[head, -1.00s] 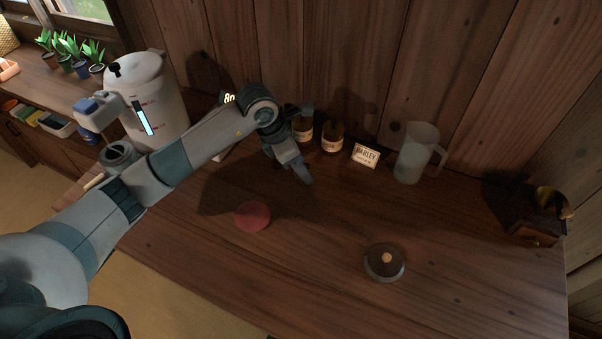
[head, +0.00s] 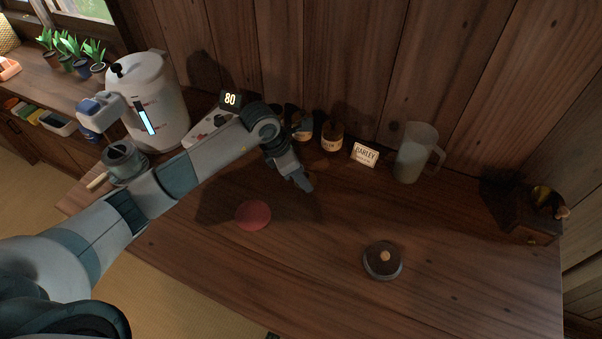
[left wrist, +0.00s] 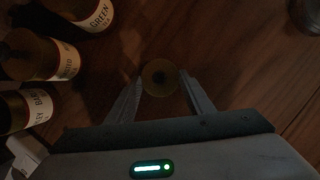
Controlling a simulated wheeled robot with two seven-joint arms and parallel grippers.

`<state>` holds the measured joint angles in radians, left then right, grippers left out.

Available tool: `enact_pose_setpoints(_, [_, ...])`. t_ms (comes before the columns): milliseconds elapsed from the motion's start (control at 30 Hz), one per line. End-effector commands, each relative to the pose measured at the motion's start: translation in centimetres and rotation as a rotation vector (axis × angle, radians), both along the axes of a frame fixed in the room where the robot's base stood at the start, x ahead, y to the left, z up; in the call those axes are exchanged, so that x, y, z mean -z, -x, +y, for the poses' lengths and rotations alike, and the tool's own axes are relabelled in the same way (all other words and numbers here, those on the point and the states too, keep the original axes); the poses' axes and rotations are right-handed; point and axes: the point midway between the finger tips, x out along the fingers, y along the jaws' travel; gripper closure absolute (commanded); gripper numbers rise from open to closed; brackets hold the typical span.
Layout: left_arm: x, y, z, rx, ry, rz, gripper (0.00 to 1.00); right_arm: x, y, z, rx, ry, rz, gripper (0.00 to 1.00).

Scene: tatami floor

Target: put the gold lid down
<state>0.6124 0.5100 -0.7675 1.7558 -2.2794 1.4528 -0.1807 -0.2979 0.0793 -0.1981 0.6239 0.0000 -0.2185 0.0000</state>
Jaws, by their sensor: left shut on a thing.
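My left gripper (left wrist: 160,88) is shut on the gold lid (left wrist: 160,77), a small round dull-gold disc with a darker centre, held between the two fingertips in the left wrist view. In the head view my left gripper (head: 302,183) points down over the wooden counter (head: 310,270), in front of the jars. The lid is not clearly visible there, and I cannot tell whether it touches the counter. My right gripper is not in view.
Labelled brown jars (head: 332,137) stand behind my gripper, with a BARLEY card (head: 364,154) and a frosted pitcher (head: 415,152) to their right. A red disc (head: 253,215) and a dark round item (head: 383,261) lie in front. The counter between them is clear.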

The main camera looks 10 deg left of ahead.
Motion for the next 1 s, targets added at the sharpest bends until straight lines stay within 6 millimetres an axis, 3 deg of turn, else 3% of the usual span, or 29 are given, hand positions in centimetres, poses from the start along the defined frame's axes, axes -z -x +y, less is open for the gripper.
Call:
enact_pose_setpoints(33, [0.2,0.0,0.0,0.000,0.000,0.000,0.74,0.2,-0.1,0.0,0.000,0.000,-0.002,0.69])
enact_pose_setpoints(67, [0.2,0.0,0.0,0.000,0.000,0.000,0.50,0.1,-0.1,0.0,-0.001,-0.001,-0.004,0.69])
enact_pose_setpoints(133, [0.1,0.0,0.0,0.000,0.000,0.000,0.34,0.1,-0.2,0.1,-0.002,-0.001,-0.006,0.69])
enact_pose_setpoints(667, [-0.6,0.0,0.2,0.000,0.000,-0.001,0.34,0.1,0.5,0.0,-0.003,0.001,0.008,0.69])
enact_pose_setpoints(900, [-3.7,0.7,1.3,0.001,-0.001,-0.005,0.34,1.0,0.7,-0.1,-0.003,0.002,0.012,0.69])
enact_pose_setpoints(1000, [-5.3,1.1,1.9,0.001,-0.002,-0.006,0.34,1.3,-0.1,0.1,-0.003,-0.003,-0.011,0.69])
